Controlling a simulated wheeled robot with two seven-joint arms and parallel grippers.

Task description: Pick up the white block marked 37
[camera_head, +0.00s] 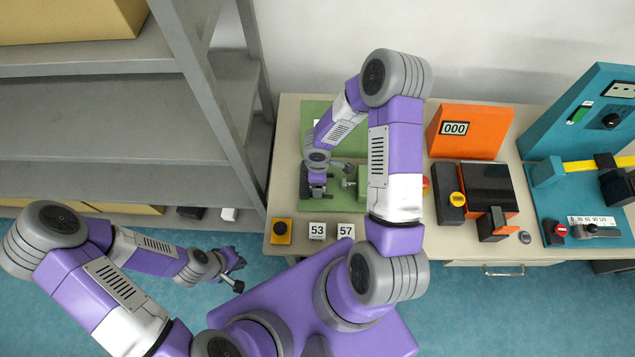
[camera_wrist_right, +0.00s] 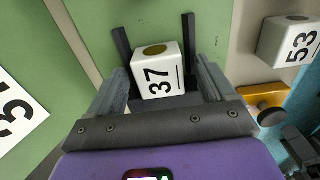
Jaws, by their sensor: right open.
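The white block marked 37 (camera_wrist_right: 158,72) shows in the right wrist view, with a round gold spot on one face. My right gripper (camera_wrist_right: 160,82) is open, with its grey fingers on either side of the block. I see gaps beside the block; the fingers do not look closed on it. In the head view the right gripper (camera_head: 317,190) is over the green panel (camera_head: 320,203), and block 37 cannot be made out there. My left gripper (camera_head: 238,275) is open and empty, over the floor left of the table.
White blocks marked 53 (camera_head: 317,231) and 57 (camera_head: 346,231) stand at the table's front edge, beside a yellow button box (camera_head: 281,231). Two dark bars (camera_wrist_right: 190,40) flank block 37's far side. An orange device (camera_head: 470,130) and a teal station (camera_head: 580,130) stand right.

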